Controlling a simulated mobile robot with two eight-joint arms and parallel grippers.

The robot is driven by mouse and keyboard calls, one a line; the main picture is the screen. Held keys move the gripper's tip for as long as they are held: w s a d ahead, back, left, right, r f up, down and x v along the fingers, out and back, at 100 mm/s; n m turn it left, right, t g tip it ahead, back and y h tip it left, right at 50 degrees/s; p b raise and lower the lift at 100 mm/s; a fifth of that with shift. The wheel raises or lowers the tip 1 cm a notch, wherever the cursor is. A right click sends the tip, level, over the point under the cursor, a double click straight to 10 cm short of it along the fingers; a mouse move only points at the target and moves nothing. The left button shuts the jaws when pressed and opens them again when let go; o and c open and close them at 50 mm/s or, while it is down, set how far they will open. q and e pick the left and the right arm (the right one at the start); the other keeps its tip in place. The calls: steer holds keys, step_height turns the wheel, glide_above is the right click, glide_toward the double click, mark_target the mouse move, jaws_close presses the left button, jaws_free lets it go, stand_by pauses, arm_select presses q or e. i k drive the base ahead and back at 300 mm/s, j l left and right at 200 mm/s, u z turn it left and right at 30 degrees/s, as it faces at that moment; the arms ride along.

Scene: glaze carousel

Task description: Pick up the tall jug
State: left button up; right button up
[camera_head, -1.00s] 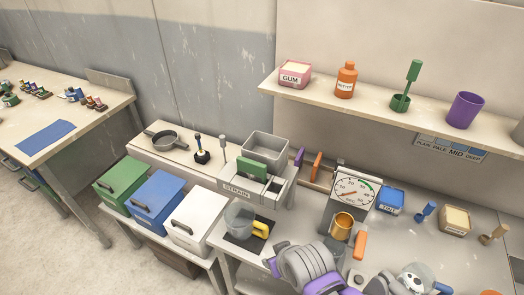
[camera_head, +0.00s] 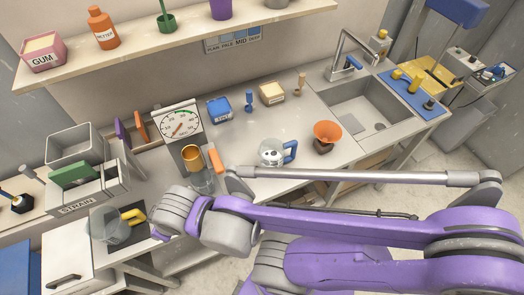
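Three clear jugs show. The one with an orange handle (camera_head: 216,160) looks tallest; it stands on the counter in front of the dial scale, its lower part hidden behind my arm. A wider jug with a yellow handle (camera_head: 110,229) stands on a dark mat at the left. A rounder jug with a blue handle (camera_head: 271,153) stands to the right and seems to hold something pale. My purple and grey arm enters from the right and crosses the front of the counter. Its grey joint is close before the orange-handled jug.
A dial scale (camera_head: 178,124) stands behind the tall jug with a gold cup (camera_head: 193,158) beside it. An orange funnel-topped cup (camera_head: 326,135) and a sink (camera_head: 372,108) are to the right. The STRAIN box (camera_head: 78,205) is left. A shelf (camera_head: 150,51) overhangs behind.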

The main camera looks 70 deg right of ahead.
mark_target(271, 152)
steer(key=k+l+z, duration=0.1)
steer(key=z, duration=2.55)
steer(key=k+l+u, duration=0.1)
steer(key=l+u, duration=0.2)
steer(key=u, duration=0.2)
steer(key=k+l+u, duration=0.1)
steer(key=l+u, duration=0.2)
steer(key=u, duration=0.2)
steer(key=k+l+u, duration=0.2)
steer(key=u, duration=0.25)
